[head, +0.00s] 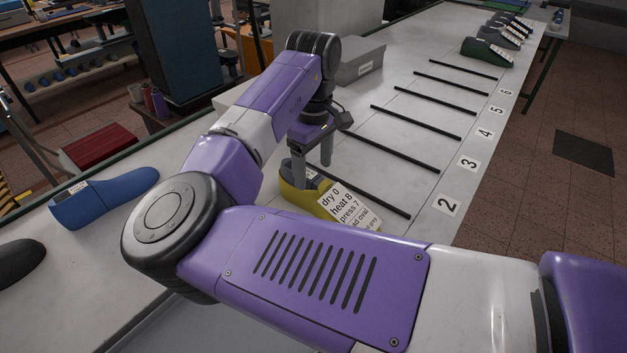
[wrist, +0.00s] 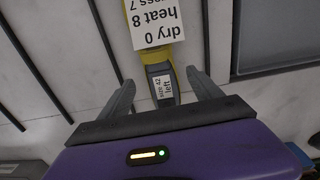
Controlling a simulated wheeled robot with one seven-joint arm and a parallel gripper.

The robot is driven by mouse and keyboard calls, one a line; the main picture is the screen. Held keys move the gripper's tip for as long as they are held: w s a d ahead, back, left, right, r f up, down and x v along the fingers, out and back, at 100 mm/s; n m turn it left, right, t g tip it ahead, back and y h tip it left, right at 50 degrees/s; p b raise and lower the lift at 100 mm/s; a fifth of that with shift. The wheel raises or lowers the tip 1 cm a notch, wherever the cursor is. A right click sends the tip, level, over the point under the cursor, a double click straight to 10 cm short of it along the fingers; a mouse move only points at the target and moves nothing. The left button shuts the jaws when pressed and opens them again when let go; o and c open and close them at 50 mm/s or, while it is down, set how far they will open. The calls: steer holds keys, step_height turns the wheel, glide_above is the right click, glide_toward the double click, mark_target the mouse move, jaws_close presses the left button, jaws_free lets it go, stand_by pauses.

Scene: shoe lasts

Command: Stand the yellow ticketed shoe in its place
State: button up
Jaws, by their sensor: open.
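The yellow shoe (head: 294,198) with a grey heel top sits on the white bench, partly hidden behind my arm in the head view. A white ticket (head: 350,206) on it reads "dry 0, heat 8, press 7"; its lower lines are partly hidden. My gripper (head: 312,176) points down over the shoe's heel end, jaws open. In the wrist view, the fingers (wrist: 160,88) stand apart on either side of the grey heel, which bears a "size 42 left" label (wrist: 163,86). The yellow body (wrist: 152,57) extends beyond them under the ticket. I cannot tell whether the fingers touch it.
Black bars (head: 392,140) divide the bench into slots, with number cards 2 (head: 447,204) to 6 visible along the right edge. Several dark green and grey shoes (head: 487,52) stand at the far end. A blue shoe (head: 100,197) lies at left; a grey box (head: 361,61) stands behind.

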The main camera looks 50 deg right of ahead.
step_height(320, 180, up, 7)
steer(key=shift+r, duration=0.1)
steer(key=shift+r, duration=0.1)
stand_by(0.4)
step_height(320, 180, up, 4)
steer(key=p, duration=0.5)
steer(key=shift+r, duration=0.1)
steer(key=s+p, duration=0.8)
steer(key=s, duration=1.4)
steer(key=shift+d, duration=0.35)
